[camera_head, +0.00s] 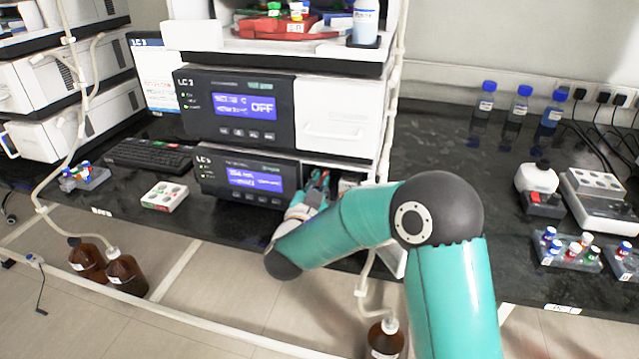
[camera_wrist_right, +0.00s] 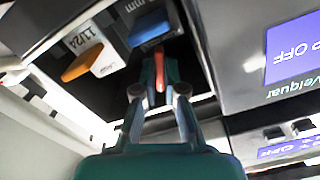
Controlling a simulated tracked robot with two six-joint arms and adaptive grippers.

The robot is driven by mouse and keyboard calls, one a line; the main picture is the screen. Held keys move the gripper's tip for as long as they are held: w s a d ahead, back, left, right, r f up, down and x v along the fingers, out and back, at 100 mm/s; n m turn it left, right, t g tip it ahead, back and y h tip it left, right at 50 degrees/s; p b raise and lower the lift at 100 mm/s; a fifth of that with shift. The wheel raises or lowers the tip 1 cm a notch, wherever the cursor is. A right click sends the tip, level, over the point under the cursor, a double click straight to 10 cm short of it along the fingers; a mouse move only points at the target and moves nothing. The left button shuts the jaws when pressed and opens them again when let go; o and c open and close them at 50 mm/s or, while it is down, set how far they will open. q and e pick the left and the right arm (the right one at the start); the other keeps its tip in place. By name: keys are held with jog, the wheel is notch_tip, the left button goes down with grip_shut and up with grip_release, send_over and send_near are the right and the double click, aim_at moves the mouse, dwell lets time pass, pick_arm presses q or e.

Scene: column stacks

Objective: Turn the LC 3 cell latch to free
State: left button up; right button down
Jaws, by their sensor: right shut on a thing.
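The LC 3 stack stands in the middle of the head view, with an upper module (camera_head: 285,112) and a lower module (camera_head: 215,163). My right gripper (camera_head: 321,178) reaches into the open bay right of the lower module's display. In the right wrist view my right gripper (camera_wrist_right: 158,62) is shut on a small red part (camera_wrist_right: 159,54), which seems to be the cell latch. Its fingers hide most of that part, so its angle is hard to tell. A blue block (camera_wrist_right: 148,27) sits just beyond it. My left gripper is not in view.
An orange-ended piece (camera_wrist_right: 82,62) with a white label lies beside the gripper in the bay. The bay walls are close on both sides. A keyboard (camera_head: 150,155) and a small white vial box (camera_head: 164,196) lie left; blue-capped bottles (camera_head: 521,104) stand right.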

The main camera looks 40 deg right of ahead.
jog(key=shift+f+m+b, duration=0.2)
jog(key=shift+m+b, duration=0.2)
jog(key=shift+b, duration=0.25)
jog(key=m+b, duration=1)
jog(key=b, duration=0.4)
jog(key=shift+f, duration=0.2)
jog(key=shift+r+m+b, duration=0.15)
jog(key=shift+m+b, duration=0.85)
jog(key=shift+m, duration=0.3)
jog(key=c, duration=1.3)
grip_release()
jog(key=shift+o, duration=0.2)
jog(key=shift+r, duration=0.15)
